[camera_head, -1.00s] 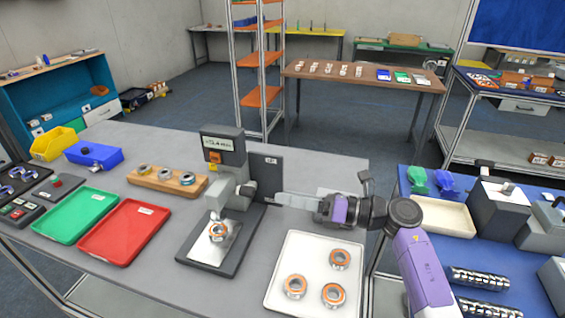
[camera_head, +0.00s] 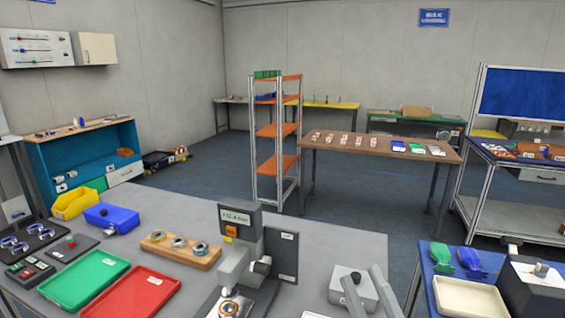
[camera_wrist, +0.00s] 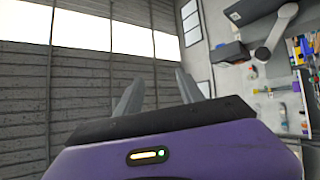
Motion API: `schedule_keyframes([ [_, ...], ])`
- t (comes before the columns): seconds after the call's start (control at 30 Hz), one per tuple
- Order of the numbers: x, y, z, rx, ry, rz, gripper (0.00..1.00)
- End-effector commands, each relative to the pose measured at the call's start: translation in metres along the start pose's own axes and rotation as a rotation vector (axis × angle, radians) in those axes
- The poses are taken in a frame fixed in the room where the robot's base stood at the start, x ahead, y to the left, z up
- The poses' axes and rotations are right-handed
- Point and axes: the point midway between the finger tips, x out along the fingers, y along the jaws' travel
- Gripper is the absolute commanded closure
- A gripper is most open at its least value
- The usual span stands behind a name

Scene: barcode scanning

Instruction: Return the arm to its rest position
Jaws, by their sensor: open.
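My gripper (camera_head: 360,272) rises into the bottom of the head view, its two grey fingers pointing up and standing apart. It is empty, in front of a light grey box (camera_head: 340,284) on the table. The rest of my arm is below the picture. In the wrist view, my gripper (camera_wrist: 163,82) also shows two separated fingers with nothing between them. The wrist view faces a grey wall with bright windows, turned sideways.
The grey table (camera_head: 340,245) carries a press-like device (camera_head: 240,255) with a bearing on it, a wooden block with rings (camera_head: 180,248), a green tray (camera_head: 85,280) and a red tray (camera_head: 132,292). A blue bench (camera_head: 428,260) stands at the right.

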Motion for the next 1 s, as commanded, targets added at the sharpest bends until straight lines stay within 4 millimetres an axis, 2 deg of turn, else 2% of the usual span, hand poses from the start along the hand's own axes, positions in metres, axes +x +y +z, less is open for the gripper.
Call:
schedule_keyframes([
  [0.03, -0.021, 0.001, -0.002, 0.071, -0.056, 0.010, 0.55],
  [0.33, -0.132, 0.013, -0.015, 0.462, -0.363, 0.060, 0.55],
  [0.6, -0.228, 0.025, -0.042, 0.733, -0.616, 0.061, 0.55],
  [0.8, -0.288, 0.038, -0.072, 0.873, -0.786, 0.031, 0.55],
  [1.0, -0.337, 0.056, -0.104, 0.938, -0.926, -0.032, 0.55],
])
